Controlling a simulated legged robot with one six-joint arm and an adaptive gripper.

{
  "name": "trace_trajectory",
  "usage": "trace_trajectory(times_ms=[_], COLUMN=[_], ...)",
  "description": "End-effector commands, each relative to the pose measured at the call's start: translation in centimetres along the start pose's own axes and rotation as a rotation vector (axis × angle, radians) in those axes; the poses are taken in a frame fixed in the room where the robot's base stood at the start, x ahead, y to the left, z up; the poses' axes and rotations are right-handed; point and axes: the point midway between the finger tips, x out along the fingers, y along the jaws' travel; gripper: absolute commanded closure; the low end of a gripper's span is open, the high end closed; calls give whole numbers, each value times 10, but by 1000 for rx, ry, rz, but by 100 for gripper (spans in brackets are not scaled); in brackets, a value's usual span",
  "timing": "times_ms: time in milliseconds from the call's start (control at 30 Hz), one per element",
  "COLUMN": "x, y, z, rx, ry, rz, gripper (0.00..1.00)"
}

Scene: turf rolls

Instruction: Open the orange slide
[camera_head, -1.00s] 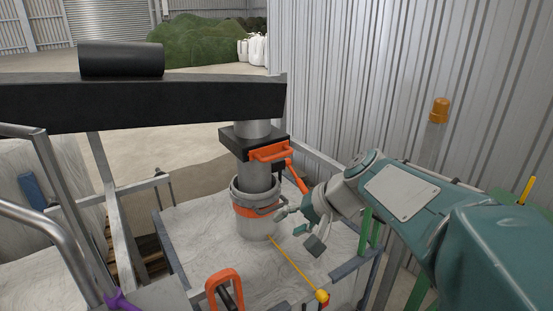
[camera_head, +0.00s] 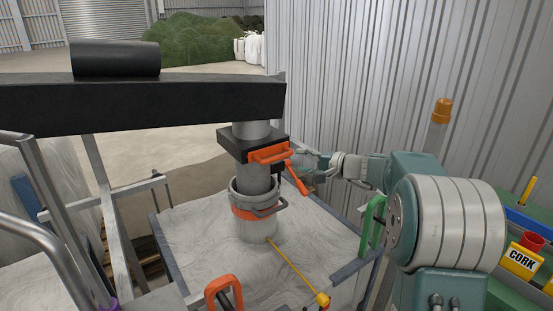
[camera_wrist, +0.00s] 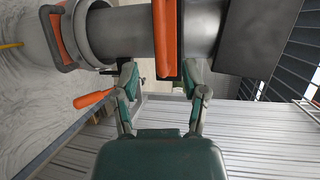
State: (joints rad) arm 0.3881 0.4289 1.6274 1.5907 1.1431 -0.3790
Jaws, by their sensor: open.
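The orange slide (camera_head: 270,153) is a bar-shaped handle on the front of a black block around the grey chute (camera_head: 258,176). In the wrist view the slide (camera_wrist: 165,38) is an upright orange bar in front of the chute. My gripper (camera_wrist: 164,72) is open, with one finger on each side of the bar's lower end. I cannot tell whether either finger touches it. In the head view my gripper (camera_head: 306,163) is just right of the black block, partly hidden. An orange lever (camera_head: 295,181) hangs below the slide; it also shows left of my fingers (camera_wrist: 93,99).
A clamp collar (camera_head: 256,198) with an orange band rings the chute's lower end, above a white bag surface (camera_head: 200,240). A corrugated wall (camera_head: 370,80) stands behind my arm. A green handle (camera_head: 371,222) is at the right edge of the frame.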

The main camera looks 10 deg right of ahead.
Motion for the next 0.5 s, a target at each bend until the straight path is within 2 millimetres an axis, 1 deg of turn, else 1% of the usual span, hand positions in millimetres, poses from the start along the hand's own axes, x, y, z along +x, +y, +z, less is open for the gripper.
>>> trace_trajectory(times_ms=[33,300,400,500], x=[11,60,73,81], y=[1,1,1,1], z=[1,1,1,1], rx=[1,1,0,0], ry=[-4,-3,-3,-1], rz=[2,3,3,2], gripper=[43,43,43,43])
